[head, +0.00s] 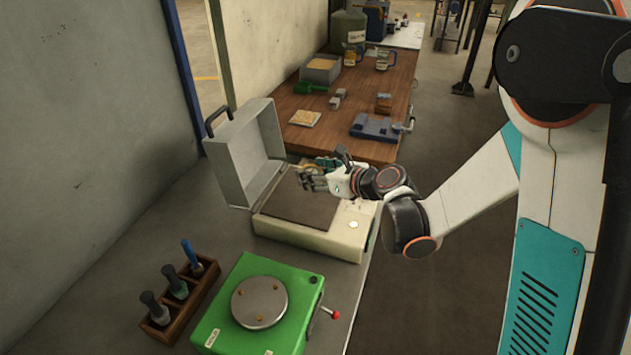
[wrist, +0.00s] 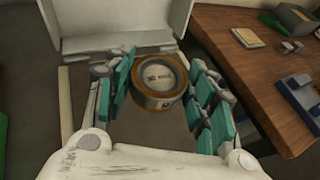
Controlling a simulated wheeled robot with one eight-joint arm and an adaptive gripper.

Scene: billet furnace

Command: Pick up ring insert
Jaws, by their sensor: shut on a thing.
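The ring insert (wrist: 158,101) is a round piece with a brown-orange rim and a pale grey centre with dark lettering. In the wrist view it sits between the teal finger pads of my gripper (wrist: 160,90), which is shut on it. In the head view my gripper (head: 314,179) is over the open pale case-like machine (head: 310,236), above its dark flat bed. There the ring is mostly hidden by the fingers. The gap between ring and bed is hard to judge.
The machine's raised grey lid (head: 240,155) stands on the left. A green unit (head: 225,325) with a round metal plate and a wooden rack (head: 185,310) of tools are nearer. A wooden table (head: 340,110) behind holds a blue vise (head: 375,128) and a grey bin (head: 321,70).

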